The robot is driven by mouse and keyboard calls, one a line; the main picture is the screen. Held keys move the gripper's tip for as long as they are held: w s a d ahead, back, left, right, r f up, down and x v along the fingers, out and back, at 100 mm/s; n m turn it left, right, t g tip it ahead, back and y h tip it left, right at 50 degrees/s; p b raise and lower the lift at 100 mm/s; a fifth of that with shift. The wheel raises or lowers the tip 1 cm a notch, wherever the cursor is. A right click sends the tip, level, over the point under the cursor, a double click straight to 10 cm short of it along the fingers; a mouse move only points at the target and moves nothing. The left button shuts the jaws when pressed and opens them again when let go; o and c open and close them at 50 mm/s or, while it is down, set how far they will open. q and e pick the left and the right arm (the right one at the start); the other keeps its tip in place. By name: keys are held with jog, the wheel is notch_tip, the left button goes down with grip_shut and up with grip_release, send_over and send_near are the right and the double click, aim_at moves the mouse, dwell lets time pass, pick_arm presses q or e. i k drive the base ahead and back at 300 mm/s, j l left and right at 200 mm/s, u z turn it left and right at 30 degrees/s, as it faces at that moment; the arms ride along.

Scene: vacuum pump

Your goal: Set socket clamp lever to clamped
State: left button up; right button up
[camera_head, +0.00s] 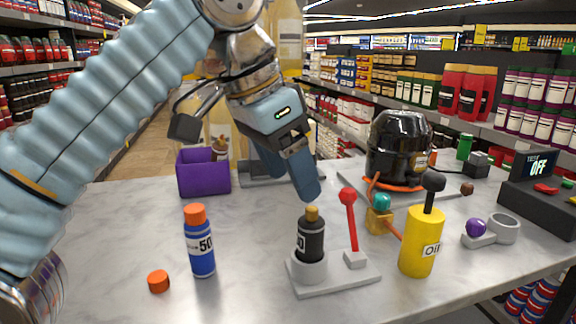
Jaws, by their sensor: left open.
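The socket clamp has a light grey base plate (335,279) on the front middle of the table. Its round socket (309,267) holds a black bottle (311,238) with a gold cap, standing upright. The clamp lever (352,225) is a red rod with a red ball on top. It stands nearly upright from a small grey block, to the right of the bottle, leaning slightly left. My left gripper (294,182) is open and empty, pointing down just above and behind the bottle cap, left of the lever knob. My right gripper is not in view.
A blue bottle (201,248) with an orange cap and a loose orange cap (158,281) are at left. A purple bin (204,178) is behind. A yellow oil can (421,242) stands close right of the clamp. The black pump (398,150) is behind it. Front-left table is mostly clear.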

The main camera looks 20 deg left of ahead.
aim_at(351, 220)
jog(key=k+l, duration=0.25)
jog(key=k, duration=0.2)
jog(key=k+l, duration=0.3)
jog(key=k, duration=0.2)
